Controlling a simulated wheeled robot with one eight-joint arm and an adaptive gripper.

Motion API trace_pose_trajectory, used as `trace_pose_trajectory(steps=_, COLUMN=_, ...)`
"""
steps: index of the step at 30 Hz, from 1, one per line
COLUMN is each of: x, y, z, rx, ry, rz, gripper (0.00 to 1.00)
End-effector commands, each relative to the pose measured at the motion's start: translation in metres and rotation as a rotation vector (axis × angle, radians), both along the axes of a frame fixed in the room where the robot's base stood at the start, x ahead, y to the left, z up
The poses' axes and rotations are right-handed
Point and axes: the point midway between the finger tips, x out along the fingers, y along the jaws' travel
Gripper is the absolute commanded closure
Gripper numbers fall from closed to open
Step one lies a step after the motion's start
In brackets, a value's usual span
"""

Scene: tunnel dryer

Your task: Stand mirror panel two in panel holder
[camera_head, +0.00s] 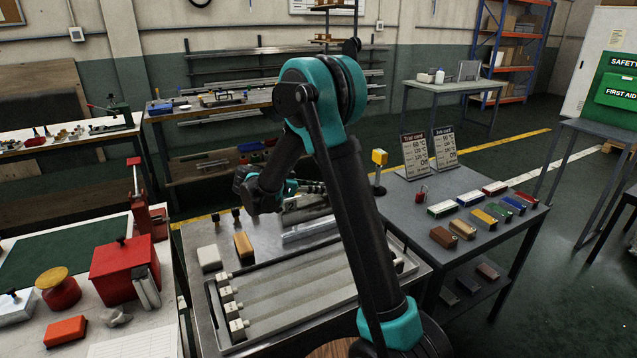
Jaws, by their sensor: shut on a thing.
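My gripper (312,187) is low over the back of the middle bench, beyond the long tray. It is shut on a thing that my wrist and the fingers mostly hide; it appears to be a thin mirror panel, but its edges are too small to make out. Shiny silvery pieces (308,232) lie on the bench just below and in front of the gripper. I cannot tell which of them is a mirror panel or part of the panel holder.
A long tray (213,312) holds several pale bars with labelled ends. The right table (480,250) carries coloured boxes, two sign cards (415,155) and a yellow-topped post (379,158). A red box (123,270) is on the left bench.

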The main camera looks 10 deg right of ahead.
Motion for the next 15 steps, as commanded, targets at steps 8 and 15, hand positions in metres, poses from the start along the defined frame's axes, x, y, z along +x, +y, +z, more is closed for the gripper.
trace_pose_trajectory(steps=8, x=0.000, y=0.000, z=-0.015, rx=-0.001, ry=0.000, rz=0.000, gripper=1.00)
trace_pose_trajectory(steps=15, x=0.000, y=0.000, z=-0.018, rx=-0.001, ry=0.000, rz=0.000, gripper=1.00)
